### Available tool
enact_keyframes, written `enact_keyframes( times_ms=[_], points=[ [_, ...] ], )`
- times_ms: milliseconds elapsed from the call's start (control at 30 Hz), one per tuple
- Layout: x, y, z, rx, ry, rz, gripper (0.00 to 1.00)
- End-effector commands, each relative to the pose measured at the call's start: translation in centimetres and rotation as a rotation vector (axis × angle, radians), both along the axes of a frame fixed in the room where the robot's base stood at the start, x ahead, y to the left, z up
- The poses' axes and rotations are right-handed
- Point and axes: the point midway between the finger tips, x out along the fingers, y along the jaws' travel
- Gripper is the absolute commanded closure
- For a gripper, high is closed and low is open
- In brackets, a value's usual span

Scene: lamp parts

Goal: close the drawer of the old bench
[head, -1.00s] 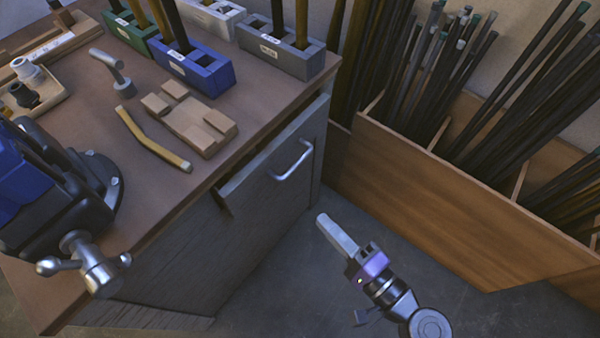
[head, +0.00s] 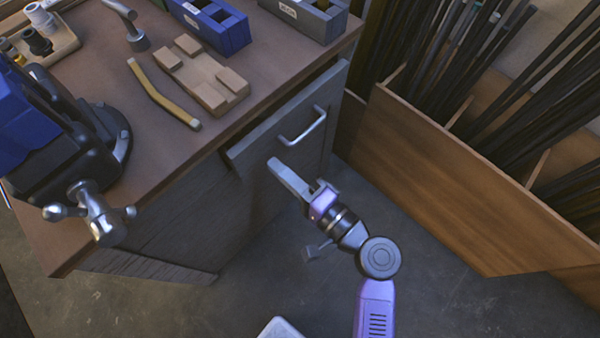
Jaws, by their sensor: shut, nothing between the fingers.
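The old bench (head: 185,150) has a brown top and dark grey sides. Its drawer (head: 262,137) has a grey front that stands out from the bench, with a dark gap behind its upper edge. A silver bar handle (head: 303,127) is on the right half of the front. My gripper (head: 276,168) is shut and empty, its fingers pointing up and left at the lower part of the drawer front, below and left of the handle. I cannot tell whether the fingertips touch the front.
A blue vise (head: 60,150) with a silver screw handle sits on the bench's left corner. A wooden rack (head: 455,190) of dark rods stands right. Floor (head: 200,305) is clear in front.

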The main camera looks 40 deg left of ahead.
Motion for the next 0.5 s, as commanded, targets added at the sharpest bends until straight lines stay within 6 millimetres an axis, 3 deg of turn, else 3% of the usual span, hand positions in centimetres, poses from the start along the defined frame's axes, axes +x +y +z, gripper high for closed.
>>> enact_keyframes(
  times_ms=[200, 500],
  points=[
    [0.2, 2.4, 0.0, -0.001, 0.000, 0.000, 1.00],
    [0.3, 3.0, 0.0, -0.001, 0.000, -0.001, 1.00]
  ],
)
